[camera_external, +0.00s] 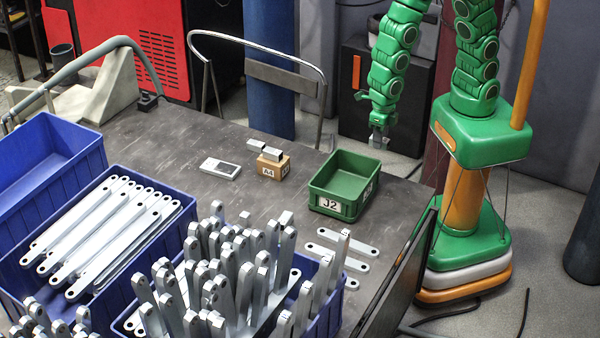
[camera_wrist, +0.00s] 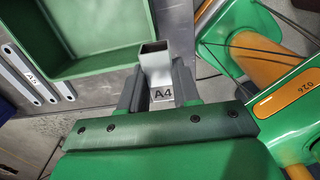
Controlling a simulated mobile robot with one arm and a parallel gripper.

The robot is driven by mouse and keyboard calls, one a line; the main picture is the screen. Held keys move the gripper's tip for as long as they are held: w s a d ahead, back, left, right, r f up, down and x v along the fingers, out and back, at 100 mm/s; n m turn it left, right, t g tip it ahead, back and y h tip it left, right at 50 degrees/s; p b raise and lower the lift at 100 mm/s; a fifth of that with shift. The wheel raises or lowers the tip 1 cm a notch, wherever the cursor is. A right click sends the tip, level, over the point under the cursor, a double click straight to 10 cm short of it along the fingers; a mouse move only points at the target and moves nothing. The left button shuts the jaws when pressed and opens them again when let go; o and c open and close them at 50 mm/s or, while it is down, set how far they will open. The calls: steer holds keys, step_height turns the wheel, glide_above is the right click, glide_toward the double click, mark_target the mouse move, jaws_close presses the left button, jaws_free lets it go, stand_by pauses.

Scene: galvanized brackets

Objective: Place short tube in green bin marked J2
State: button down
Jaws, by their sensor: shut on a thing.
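My gripper (camera_external: 378,138) is shut on a short tube (camera_wrist: 157,66), a square, hollow, silver-grey piece marked A4. The tube's open end points away from the jaws in the wrist view. The green bin (camera_external: 328,207) marked J2 stands on the table and looks empty. In the external view my gripper is up and to the right of the bin, near the table's far edge. In the wrist view the bin (camera_wrist: 102,73) is at the upper left, and the tube shows beside its rim, not over its inside.
More short tubes (camera_external: 272,153) lie on a cardboard-coloured block (camera_external: 272,170) marked A4. Flat bars (camera_external: 342,250) lie in front of the bin. Blue crates (camera_external: 95,168) of brackets fill the near left. A dark panel (camera_external: 395,290) stands at the right.

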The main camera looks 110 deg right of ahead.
steer(key=shift+s+a, duration=0.15)
steer(key=shift+s, duration=0.45)
steer(key=w+a+f, duration=0.2)
steer(key=w+f, duration=0.2)
steer(key=w, duration=0.5)
glide_above(345, 193)
steer(key=s, duration=0.1)
step_height(345, 193, down, 5)
steer(key=shift+d+r, duration=0.1)
steer(key=shift+r, duration=0.1)
steer(key=shift+w+f, duration=0.5)
steer(key=shift+f, duration=1.75)
steer(key=c, duration=0.8)
jaws_free()
steer(key=shift+f, duration=0.1)
